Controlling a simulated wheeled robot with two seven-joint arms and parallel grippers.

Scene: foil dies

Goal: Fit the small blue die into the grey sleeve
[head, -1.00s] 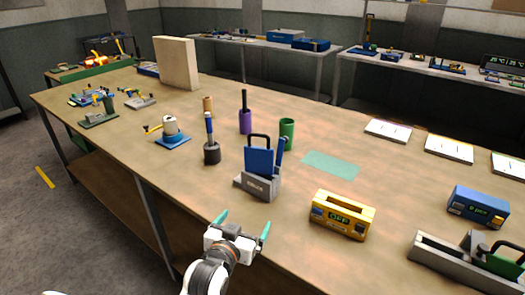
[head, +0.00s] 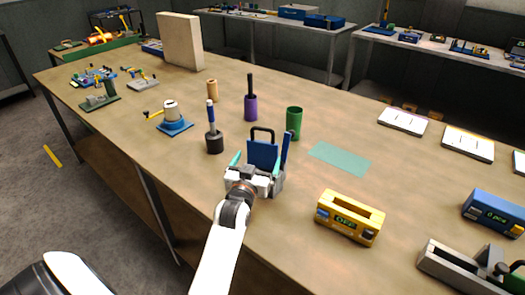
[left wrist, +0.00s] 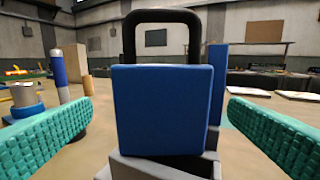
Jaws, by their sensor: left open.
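A blue block with a black loop handle (head: 263,153) stands upright in a grey slotted holder (head: 271,187). A thinner blue piece (head: 286,148) stands at the holder's right side. I cannot tell for sure which blue piece is the small die, or whether this holder is the sleeve. My left gripper (head: 259,164) is open in front of the holder and hides part of it. In the left wrist view the blue block (left wrist: 163,110) is centred between the spread teal fingers, with a gap on both sides. My right gripper is not in view.
A yellow box with a display (head: 348,217) stands to the right, and a green cup (head: 294,123) behind. A black-based tool with a blue handle (head: 214,143) and a purple holder (head: 250,108) stand nearby. A flat teal mat (head: 340,159) is bare.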

